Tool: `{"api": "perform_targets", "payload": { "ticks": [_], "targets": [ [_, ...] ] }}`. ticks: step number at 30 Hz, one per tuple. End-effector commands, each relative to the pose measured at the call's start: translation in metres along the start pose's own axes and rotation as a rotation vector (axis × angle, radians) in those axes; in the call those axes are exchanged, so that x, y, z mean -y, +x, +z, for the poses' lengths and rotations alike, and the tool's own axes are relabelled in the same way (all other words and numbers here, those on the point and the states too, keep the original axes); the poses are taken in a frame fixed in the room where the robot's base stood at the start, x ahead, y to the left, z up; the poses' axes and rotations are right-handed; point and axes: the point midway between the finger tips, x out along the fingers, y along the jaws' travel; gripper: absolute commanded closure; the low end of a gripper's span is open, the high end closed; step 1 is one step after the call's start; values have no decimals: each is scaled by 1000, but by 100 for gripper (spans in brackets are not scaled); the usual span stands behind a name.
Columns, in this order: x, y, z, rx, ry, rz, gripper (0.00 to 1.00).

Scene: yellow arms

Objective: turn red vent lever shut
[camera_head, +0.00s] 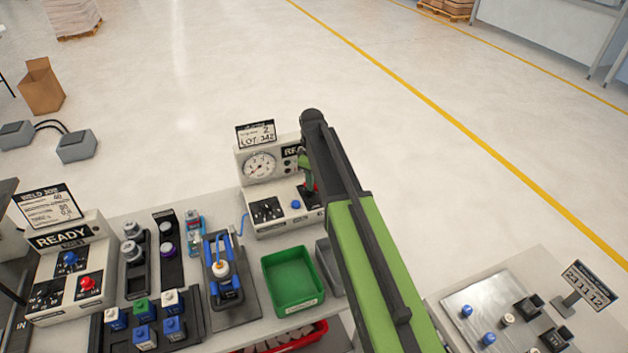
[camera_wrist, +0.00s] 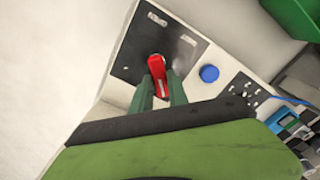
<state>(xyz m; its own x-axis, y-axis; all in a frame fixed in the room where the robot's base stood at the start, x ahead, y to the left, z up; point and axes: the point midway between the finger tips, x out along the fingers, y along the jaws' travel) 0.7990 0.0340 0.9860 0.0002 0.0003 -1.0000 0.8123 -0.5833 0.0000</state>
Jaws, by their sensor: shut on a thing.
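The red vent lever (camera_wrist: 157,66) sits on a dark plate (camera_wrist: 131,49) on the white panel in the wrist view. My gripper (camera_wrist: 160,88) has its two green fingers on either side of the lever and is shut on it. In the head view my green and black arm reaches to the white gauge panel (camera_head: 245,168) and hides part of it. Only a sliver of red shows there, beside the arm. The lever's pivot is hard to make out.
A blue button (camera_wrist: 209,73) sits on the panel to the right of the lever. The panel also has a gauge (camera_head: 260,166) and black switches (camera_head: 266,210). A green bin (camera_head: 291,281) stands in front. A READY box (camera_head: 72,262) is at left; a button plate (camera_head: 497,312) is at right.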

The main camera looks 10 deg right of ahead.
Motion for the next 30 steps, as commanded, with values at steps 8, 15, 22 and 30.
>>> {"api": "perform_targets", "payload": {
  "ticks": [8,15,22,30],
  "targets": [
    [1,0,2,4,-47,0,100],
    [1,0,2,4,-52,0,100],
    [1,0,2,4,-51,0,70],
    [1,0,1,2,-50,0,58]
  ]
}}
